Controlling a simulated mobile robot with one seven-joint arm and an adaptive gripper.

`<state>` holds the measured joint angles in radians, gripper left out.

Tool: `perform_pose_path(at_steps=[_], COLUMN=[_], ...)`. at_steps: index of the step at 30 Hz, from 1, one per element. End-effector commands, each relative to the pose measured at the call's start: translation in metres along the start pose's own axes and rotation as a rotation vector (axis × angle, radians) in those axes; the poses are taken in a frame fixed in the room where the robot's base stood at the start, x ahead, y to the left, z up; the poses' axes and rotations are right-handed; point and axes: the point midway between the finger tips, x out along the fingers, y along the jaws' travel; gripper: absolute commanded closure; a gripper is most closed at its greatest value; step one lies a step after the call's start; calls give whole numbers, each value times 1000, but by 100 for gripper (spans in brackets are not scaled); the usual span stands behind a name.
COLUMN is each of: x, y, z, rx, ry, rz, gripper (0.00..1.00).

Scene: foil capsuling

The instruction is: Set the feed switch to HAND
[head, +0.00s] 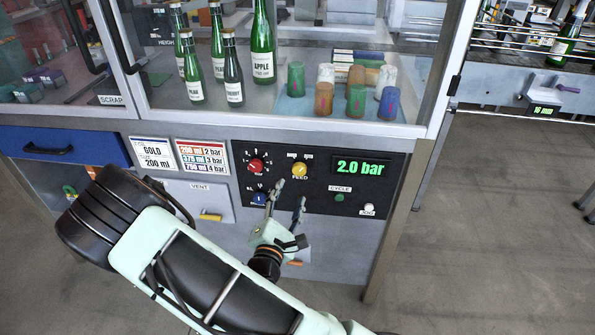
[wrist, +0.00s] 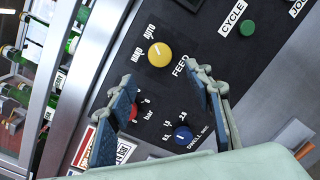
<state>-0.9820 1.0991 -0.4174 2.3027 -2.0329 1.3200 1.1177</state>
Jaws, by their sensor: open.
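The feed switch (head: 299,169) is a round yellow knob on the black control panel, under two small labels and above the word FEED. In the wrist view the yellow knob (wrist: 159,54) shows ahead of my fingers, with HAND and AUTO printed beside it. It has a short pale mark, but I cannot tell surely which label it points at. My gripper (head: 289,193) is open and empty, just below the knob in the head view. In the wrist view its two fingers (wrist: 162,82) stand wide apart, with the knob beyond the gap. I see no contact with the knob.
Near it are a red bar dial (head: 256,165), a blue dwell dial (head: 259,198), a green cycle button (head: 339,197) and a white jog button (head: 369,208). A display (head: 361,168) reads 2.0 bar. Bottles and coloured capsules stand behind glass above.

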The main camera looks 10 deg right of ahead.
Motion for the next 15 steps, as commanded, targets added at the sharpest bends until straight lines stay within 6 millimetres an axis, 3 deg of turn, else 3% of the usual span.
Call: perform_pose_path(at_steps=[9, 15], x=[62, 86], y=[0, 0], z=[1, 2], rx=[0, 0], ry=[-5, -4], rz=[0, -1], gripper=[53, 53])
